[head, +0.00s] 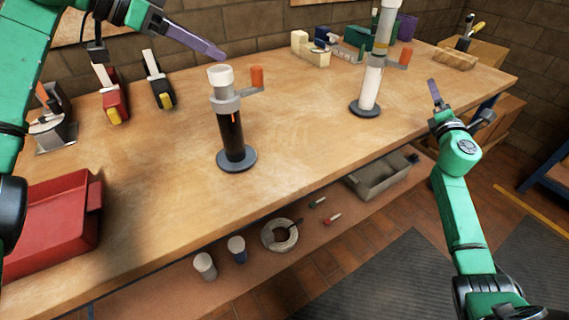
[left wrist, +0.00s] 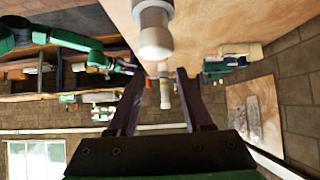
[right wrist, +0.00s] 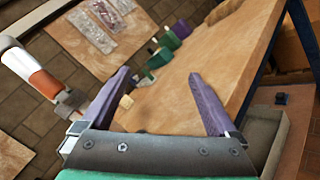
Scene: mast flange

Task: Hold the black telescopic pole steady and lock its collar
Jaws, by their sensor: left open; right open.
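The black telescopic pole (head: 231,137) stands upright on a dark round base on the workbench. Its grey collar (head: 225,103) has an orange-handled lever (head: 256,78) sticking out to the right, and a white section tops it. My left gripper (head: 219,53) is open just above the white top, apart from it. In the left wrist view a white rounded tube end (left wrist: 155,38) shows beyond the open fingers (left wrist: 160,72), with nothing between them. My right gripper (head: 461,100) is open and empty off the bench's front right side; its spread fingers show in the right wrist view (right wrist: 160,75).
A white pole (head: 370,88) with its own orange lever (head: 405,57) stands farther right on the workbench (head: 310,130). Clamps (head: 112,95) and a red bin (head: 50,225) are at left. A lower shelf holds a tape roll (head: 280,235) and grey tray (head: 382,176). The bench between the poles is clear.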

